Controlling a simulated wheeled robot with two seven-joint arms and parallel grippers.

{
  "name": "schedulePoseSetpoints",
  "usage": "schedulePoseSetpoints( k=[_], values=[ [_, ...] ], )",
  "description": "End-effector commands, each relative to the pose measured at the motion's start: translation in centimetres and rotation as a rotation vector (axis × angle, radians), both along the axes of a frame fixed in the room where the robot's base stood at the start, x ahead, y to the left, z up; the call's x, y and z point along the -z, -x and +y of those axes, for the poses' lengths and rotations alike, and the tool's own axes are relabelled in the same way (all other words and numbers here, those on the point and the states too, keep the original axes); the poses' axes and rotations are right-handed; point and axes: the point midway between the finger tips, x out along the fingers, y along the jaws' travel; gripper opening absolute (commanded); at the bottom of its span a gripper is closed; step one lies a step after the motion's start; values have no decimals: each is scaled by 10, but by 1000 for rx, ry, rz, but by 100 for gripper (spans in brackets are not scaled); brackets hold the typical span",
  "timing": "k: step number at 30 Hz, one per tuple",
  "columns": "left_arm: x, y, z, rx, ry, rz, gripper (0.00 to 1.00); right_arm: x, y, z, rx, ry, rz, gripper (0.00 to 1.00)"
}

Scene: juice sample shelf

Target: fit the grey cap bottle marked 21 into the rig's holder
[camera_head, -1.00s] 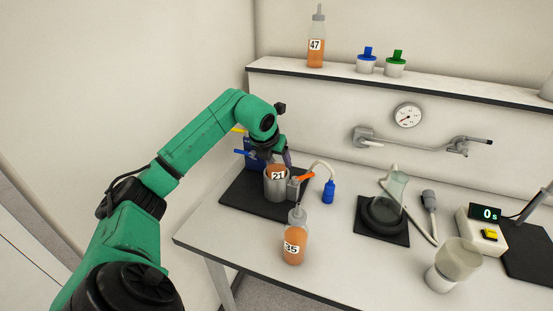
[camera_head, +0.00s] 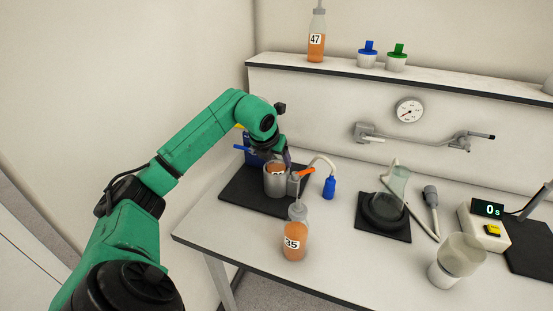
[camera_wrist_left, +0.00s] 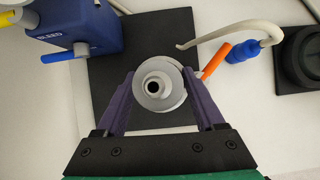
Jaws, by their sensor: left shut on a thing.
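The bottle marked 21 (camera_head: 276,168) sits inside the rig's grey cylindrical holder (camera_head: 275,185), with only a strip of its orange body and the top of its label above the rim. In the left wrist view its grey cap (camera_wrist_left: 154,87) is seen from straight above, over the holder's round rim. My left gripper (camera_head: 274,158) is at the top of the holder, its purple fingers shut on the bottle from both sides. The bottle's lower part is hidden in the holder. My right gripper is not in view.
A blue box marked BLEED (camera_wrist_left: 80,28) stands behind the holder on the black mat (camera_head: 240,192). An orange lever (camera_head: 304,171) and a hose with a blue end (camera_head: 329,187) are at its right. Bottle 35 (camera_head: 294,240) stands in front; bottle 47 (camera_head: 316,42) is on the shelf.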

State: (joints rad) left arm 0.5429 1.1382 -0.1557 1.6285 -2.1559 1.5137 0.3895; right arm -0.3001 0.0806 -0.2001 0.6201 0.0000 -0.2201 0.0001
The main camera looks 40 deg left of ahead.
Motion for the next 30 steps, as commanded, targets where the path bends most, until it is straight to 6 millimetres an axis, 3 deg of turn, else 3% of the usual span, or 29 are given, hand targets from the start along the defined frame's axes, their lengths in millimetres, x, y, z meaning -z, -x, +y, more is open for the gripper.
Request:
schedulePoseSetpoints(
  k=[13, 14, 15, 25, 30],
  values=[
    [1, 0, 0, 0, 0, -1, 0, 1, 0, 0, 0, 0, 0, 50],
    [1, 0, 0, 0, 0, -1, 82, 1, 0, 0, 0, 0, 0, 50],
    [1, 0, 0, 0, 0, -1, 97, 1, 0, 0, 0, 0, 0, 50],
    [-1, 1, 0, 0, -1, -1, 100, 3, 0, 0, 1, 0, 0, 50],
    [-20, 12, -3, -1, -4, -3, 100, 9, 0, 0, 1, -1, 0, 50]
  ],
)
